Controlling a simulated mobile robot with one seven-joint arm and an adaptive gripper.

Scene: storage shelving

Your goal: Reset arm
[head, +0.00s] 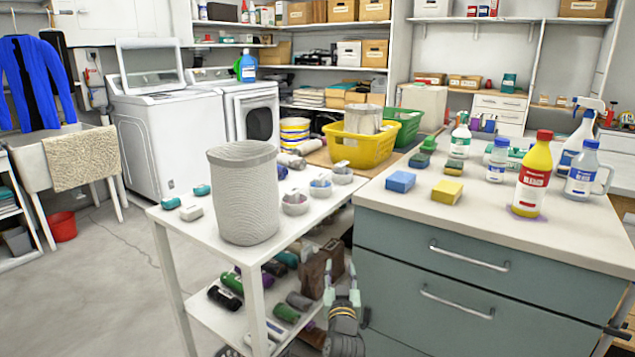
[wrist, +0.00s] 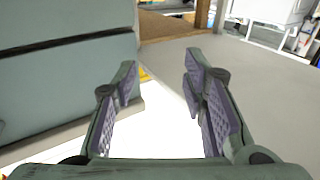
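My gripper (wrist: 162,85) is open and empty in the wrist view, its two purple-padded fingers apart with pale floor or surface between them. In the head view my gripper (head: 341,284) shows at the bottom centre, low beside the white shelf table and in front of the green drawer cabinet. Nothing is held between the fingers. The green cabinet (wrist: 65,75) fills the left of the wrist view, apart from the fingers.
The white shelf table (head: 178,226) carries a grey ribbed bin (head: 243,195) and small items. The cabinet (head: 480,290) has a blue sponge (head: 400,181), a yellow sponge (head: 447,191) and several bottles on top. Clear floor (head: 110,290) lies at left.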

